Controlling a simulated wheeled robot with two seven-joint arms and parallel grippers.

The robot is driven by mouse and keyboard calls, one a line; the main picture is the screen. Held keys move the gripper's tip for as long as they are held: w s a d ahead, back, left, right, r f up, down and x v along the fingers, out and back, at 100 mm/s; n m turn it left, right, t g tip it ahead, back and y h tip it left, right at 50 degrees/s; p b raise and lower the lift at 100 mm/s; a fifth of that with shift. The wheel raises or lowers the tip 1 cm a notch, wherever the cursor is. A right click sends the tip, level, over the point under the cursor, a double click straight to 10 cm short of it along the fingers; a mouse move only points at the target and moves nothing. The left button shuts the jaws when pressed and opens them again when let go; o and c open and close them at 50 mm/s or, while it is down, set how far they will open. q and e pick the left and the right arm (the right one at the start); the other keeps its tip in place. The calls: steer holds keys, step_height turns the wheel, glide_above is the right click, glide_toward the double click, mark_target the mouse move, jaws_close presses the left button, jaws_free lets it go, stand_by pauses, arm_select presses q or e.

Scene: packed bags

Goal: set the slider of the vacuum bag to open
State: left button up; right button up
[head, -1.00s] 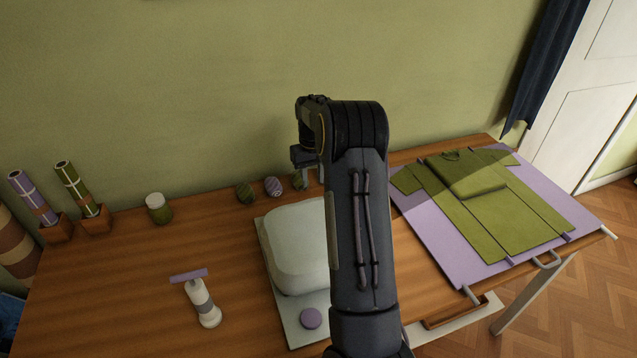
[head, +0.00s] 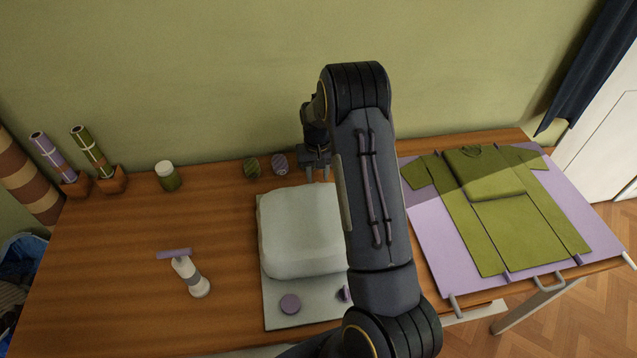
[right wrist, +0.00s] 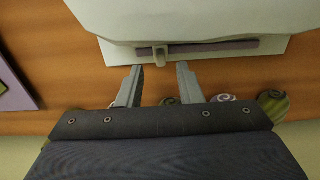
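The vacuum bag (head: 300,230) is a plump pale grey-green bag lying flat on the table, with a round purple cap (head: 290,304) on its near flap. My right arm covers its right side in the head view. In the right wrist view, the bag's far edge (right wrist: 160,20) has a purple strip (right wrist: 215,47) along it. A small grey slider (right wrist: 160,54) sits at the strip's left part. My right gripper (right wrist: 159,70) is open and empty, its fingertips just short of the slider, one on each side. In the head view the right gripper (head: 317,172) is behind the bag. My left gripper is not in view.
A folded green shirt (head: 485,175) lies on a purple board (head: 430,215) at the right. A white hand pump (head: 190,276) stands left of the bag. A lidded jar (head: 168,176) stands further back.

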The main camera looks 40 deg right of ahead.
step_height(320, 180, down, 3)
steer(key=shift+r+b, duration=0.1)
steer(key=shift+b, duration=0.3)
steer(key=shift+r, duration=0.1)
jaws_close()
